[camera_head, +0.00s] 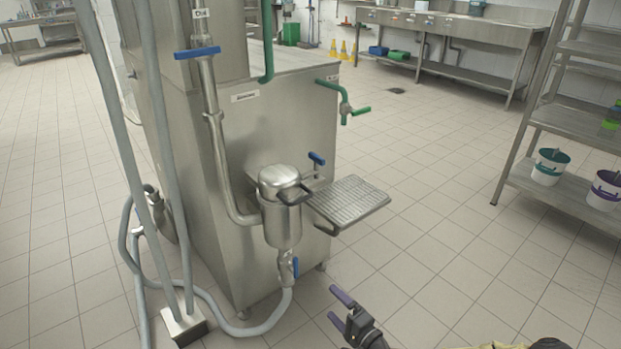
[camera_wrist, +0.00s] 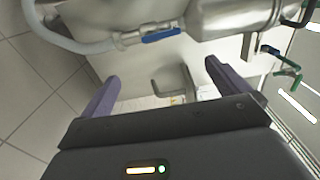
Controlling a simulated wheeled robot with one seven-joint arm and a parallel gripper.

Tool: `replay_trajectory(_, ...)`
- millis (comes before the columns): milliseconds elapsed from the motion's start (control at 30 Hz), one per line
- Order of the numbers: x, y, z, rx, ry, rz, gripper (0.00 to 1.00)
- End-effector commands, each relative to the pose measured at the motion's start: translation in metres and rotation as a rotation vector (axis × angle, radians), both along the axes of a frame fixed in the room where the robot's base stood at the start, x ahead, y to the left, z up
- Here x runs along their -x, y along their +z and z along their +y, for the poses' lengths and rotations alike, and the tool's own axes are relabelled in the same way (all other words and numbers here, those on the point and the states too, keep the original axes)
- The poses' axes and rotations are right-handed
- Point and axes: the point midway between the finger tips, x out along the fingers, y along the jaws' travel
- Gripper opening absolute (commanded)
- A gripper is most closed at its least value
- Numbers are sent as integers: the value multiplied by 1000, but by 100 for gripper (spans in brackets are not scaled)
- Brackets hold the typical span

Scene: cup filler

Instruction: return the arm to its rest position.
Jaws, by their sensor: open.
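My gripper (camera_head: 340,308) is in the lower middle of the head view, above the tiled floor and apart from the steel machine. Its two purple fingers are spread with nothing between them. In the wrist view my gripper (camera_wrist: 162,88) also shows open and empty. Part of my arm is at the lower right of the head view, mostly cut off by the frame.
The steel machine (camera_head: 310,130) carries a round canister (camera_head: 280,215) and a grated shelf (camera_head: 350,201). A grey hose (camera_head: 240,330) loops on the floor. A shelf rack with buckets (camera_head: 550,166) stands at right. Tiled floor between is clear.

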Motion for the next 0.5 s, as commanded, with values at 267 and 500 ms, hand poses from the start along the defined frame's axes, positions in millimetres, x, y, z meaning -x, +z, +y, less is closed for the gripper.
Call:
replay_trajectory(267, 15, -12, 16, 157, 137, 76, 100)
replay_trajectory(500, 47, -31, 21, 456, 363, 212, 100)
